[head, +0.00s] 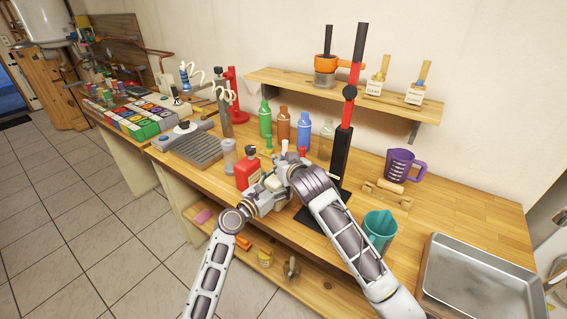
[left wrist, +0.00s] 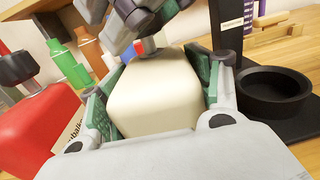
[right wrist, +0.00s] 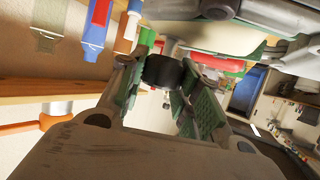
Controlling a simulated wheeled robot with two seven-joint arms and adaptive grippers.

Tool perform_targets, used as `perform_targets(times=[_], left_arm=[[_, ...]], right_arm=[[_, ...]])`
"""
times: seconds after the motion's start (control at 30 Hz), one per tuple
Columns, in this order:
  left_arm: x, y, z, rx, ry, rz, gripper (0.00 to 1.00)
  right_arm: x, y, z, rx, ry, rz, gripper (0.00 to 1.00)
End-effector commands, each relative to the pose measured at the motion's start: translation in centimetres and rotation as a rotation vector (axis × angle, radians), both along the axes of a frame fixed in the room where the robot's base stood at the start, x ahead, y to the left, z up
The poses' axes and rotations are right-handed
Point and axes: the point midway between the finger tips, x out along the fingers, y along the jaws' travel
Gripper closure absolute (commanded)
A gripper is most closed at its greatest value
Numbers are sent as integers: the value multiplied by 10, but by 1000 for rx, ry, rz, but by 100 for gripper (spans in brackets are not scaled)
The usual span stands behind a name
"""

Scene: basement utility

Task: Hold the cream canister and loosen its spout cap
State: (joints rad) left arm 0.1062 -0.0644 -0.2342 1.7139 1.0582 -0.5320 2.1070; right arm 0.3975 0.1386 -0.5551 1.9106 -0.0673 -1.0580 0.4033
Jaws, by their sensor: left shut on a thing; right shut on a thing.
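The cream canister (head: 271,182) is above the front of the workbench, mostly hidden by my grippers in the head view. Its pale rounded body (left wrist: 158,95) fills the space between the green pads of my left gripper (left wrist: 158,82), which is shut on it. My right gripper (right wrist: 165,88) is above the canister's far end in the left wrist view. In the right wrist view a black round spout cap (right wrist: 163,71) sits between its green pads, and it is shut on the cap. The cream body (right wrist: 190,36) shows just beyond. The cap's threads are hidden.
A red canister (head: 247,174) with a black cap stands close left of my left gripper. A black stand with a red lever (head: 341,150) is close right. Several bottles (head: 283,123) stand behind. A teal jug (head: 380,228) and a metal tray (head: 480,280) are at right.

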Motion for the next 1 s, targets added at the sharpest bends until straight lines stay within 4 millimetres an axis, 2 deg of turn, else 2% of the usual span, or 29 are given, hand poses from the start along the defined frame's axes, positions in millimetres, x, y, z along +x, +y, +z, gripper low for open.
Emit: perform_targets(times=[0.4, 0.97, 1.0], left_arm=[[-1, -4, 1, -1, -2, -7, 78], [-1, -4, 1, -1, -2, -8, 78], [-1, -4, 1, -1, -2, -8, 78]], right_arm=[[-1, 3, -2, 2, 5, 128, 91], [-2, 4, -1, 5, 3, 151, 91], [-3, 5, -1, 5, 3, 151, 66]])
